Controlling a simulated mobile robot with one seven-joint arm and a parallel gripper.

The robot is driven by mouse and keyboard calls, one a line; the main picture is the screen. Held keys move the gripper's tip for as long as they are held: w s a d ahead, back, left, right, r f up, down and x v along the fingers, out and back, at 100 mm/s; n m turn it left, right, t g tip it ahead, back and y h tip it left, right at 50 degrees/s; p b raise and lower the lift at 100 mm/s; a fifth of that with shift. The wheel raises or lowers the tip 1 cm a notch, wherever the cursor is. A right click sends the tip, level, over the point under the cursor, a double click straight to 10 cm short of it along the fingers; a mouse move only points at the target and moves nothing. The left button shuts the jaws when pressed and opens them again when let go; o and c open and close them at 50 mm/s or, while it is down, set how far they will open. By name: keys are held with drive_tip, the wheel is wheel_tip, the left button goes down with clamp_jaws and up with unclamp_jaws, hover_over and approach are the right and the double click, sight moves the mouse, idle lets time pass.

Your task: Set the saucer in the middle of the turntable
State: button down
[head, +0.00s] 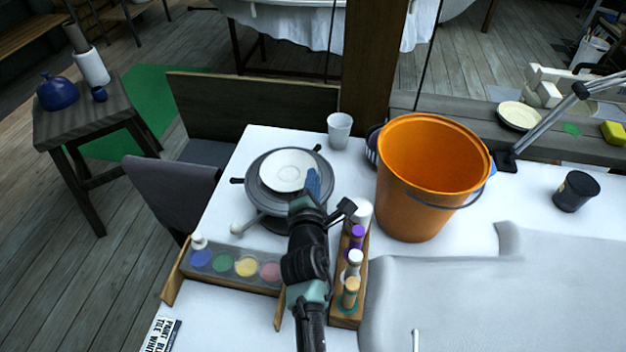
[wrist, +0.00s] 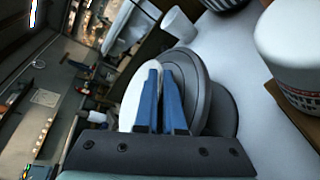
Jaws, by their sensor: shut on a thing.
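The white saucer (head: 284,161) is over the grey turntable (head: 257,193) on the white table. In the head view it looks slightly toward the disc's far side, with grey showing around it. My gripper (head: 313,180) is shut on the saucer's near right rim. In the wrist view, the blue fingers of my gripper (wrist: 160,92) hide much of the saucer (wrist: 130,100), and the turntable (wrist: 188,66) lies just behind it. I cannot tell whether the saucer touches the disc.
An orange bucket (head: 420,185) stands right of my arm. A white cup (head: 339,128) stands behind the turntable. A paint palette (head: 232,267) and a wooden rack of bottles (head: 347,310) are in front. A stool (head: 90,125) stands off to the left.

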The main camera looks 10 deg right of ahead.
drive_tip(key=shift+f, duration=0.25)
drive_tip(key=c, duration=1.3)
unclamp_jaws()
